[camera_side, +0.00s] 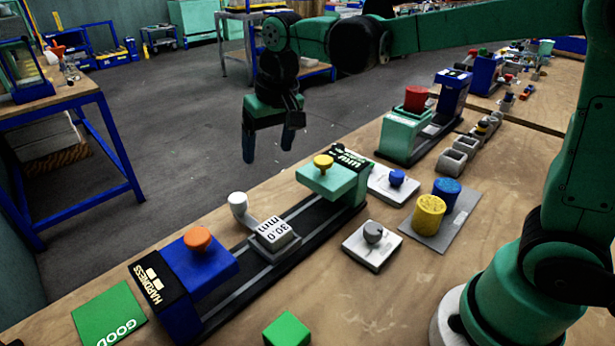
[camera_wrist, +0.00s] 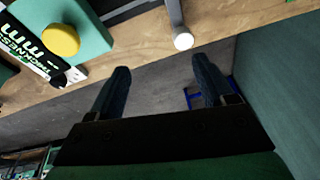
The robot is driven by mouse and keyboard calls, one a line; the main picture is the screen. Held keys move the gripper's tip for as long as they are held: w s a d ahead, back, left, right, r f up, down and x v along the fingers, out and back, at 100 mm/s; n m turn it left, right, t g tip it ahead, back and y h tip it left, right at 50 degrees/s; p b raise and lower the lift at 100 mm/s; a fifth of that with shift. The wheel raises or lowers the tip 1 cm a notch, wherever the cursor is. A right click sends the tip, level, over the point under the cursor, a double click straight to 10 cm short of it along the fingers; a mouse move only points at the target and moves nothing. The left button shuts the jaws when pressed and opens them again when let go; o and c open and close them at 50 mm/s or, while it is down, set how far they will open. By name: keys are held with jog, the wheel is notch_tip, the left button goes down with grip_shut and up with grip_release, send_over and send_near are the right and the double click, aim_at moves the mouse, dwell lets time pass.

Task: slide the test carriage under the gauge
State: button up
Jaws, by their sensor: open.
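The test carriage (camera_side: 274,233) is a light grey block marked "30.0 mm" on a dark rail (camera_side: 240,284). Its arm ends in a white round knob (camera_side: 238,203) toward the table's far edge; the knob also shows in the wrist view (camera_wrist: 183,41). The carriage sits between the blue hardness station (camera_side: 195,272) and the green gauge with a yellow knob (camera_side: 323,162), apart from the gauge. The gauge also shows top left in the wrist view (camera_wrist: 85,22). My gripper (camera_side: 268,147) is open and empty, pointing down above and beyond the far edge, clear of the knob.
A green "GOOD" mat (camera_side: 110,315) lies left of the rail and a green block (camera_side: 287,330) in front. White plates with grey (camera_side: 373,233) and blue knobs (camera_side: 397,178), and yellow (camera_side: 428,215) and blue cylinders (camera_side: 446,191), stand right of it. Another press (camera_side: 407,135) stands farther back.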

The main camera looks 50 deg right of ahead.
aim_at(239, 197)
jog(key=w+a+f, duration=0.1)
jog(key=w+a+f+g, duration=0.1)
jog(key=w+f, duration=0.1)
jog(key=w+a+f+m+g, duration=0.1)
jog(key=w+f, duration=0.1)
jog(key=shift+w+a+f, duration=0.1)
jog(key=shift+w, duration=0.15)
jog(key=shift+w+a+f+g, duration=0.15)
jog(key=shift+f+g, duration=0.15)
jog(key=shift+f, duration=3.05)
grip_shut()
